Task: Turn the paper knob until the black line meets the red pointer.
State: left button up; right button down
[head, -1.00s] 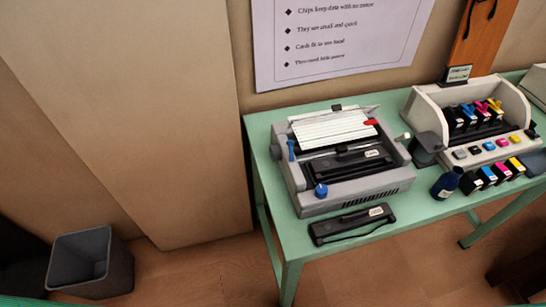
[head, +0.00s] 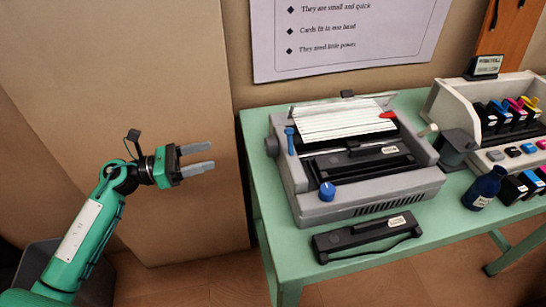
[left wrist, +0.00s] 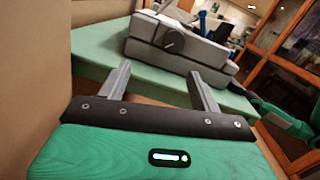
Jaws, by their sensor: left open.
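A grey printer (head: 400,192) with white paper (head: 345,121) stands on the green table. A dark round knob (left wrist: 174,41) on the printer's side faces me in the left wrist view; it shows small at the printer's left side in the head view (head: 271,147). I cannot make out a black line on it. A red piece (head: 388,115) sits at the paper's right end; I cannot tell if it is the pointer. My left gripper (head: 205,157) is open and empty, left of the printer and apart from it.
A blue knob (head: 327,191) and a blue lever (head: 290,141) are on the printer. A black cartridge (head: 365,235) lies before it on the green table (head: 258,188). A dark blue bottle (head: 484,187) and an ink-cartridge stand are at right. Space left of the table is open.

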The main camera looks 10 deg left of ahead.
pick_arm(q)
jog(key=s+d+r+m+g, duration=0.1)
jog(key=m, duration=0.2)
jog(key=p, duration=0.2)
send_near(271, 147)
jog(key=shift+g, duration=0.3)
jog(key=w+d, duration=0.1)
jog(key=d, duration=0.1)
jog(key=w+d+f, duration=0.1)
jog(key=w+d, duration=0.3)
jog(key=d, duration=0.1)
jog(key=shift+f, duration=0.3)
pick_arm(e)
notch_tip(271, 147, down, 3)
jog(key=shift+d+r, duration=0.15)
pick_arm(q)
jog(key=shift+c, duration=0.3)
jog(key=c, duration=0.9)
